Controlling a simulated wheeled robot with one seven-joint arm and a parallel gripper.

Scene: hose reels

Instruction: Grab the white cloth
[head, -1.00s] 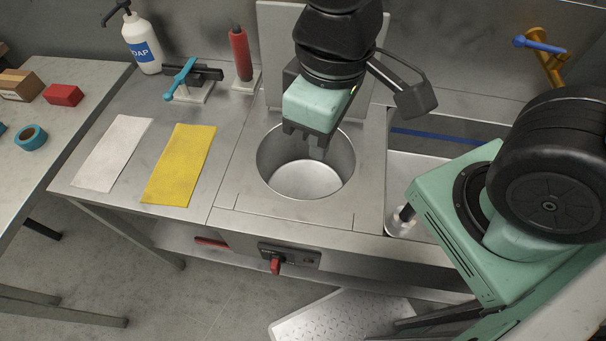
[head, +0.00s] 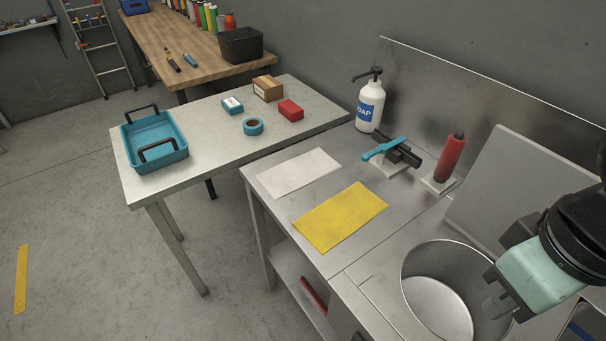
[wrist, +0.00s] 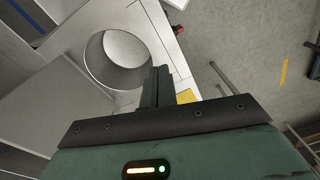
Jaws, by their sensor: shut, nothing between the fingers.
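The white cloth (head: 298,173) lies flat on the steel counter, at its left end in the head view. A yellow cloth (head: 340,216) lies flat just to its right and nearer to me. My gripper (head: 493,297) is at the lower right of the head view, over the round steel basin, well to the right of both cloths. Its fingers are together and empty in the wrist view (wrist: 158,85). The wrist view shows a corner of the yellow cloth (wrist: 186,96) beyond the fingers; I cannot see the white cloth there.
A soap bottle (head: 370,105), a blue-handled clamp (head: 392,153) and a red cylinder (head: 449,160) stand at the counter's back. The round basin (head: 408,281) is at right. A side table at left holds a blue tray (head: 128,150), a tape roll (head: 253,127) and small boxes.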

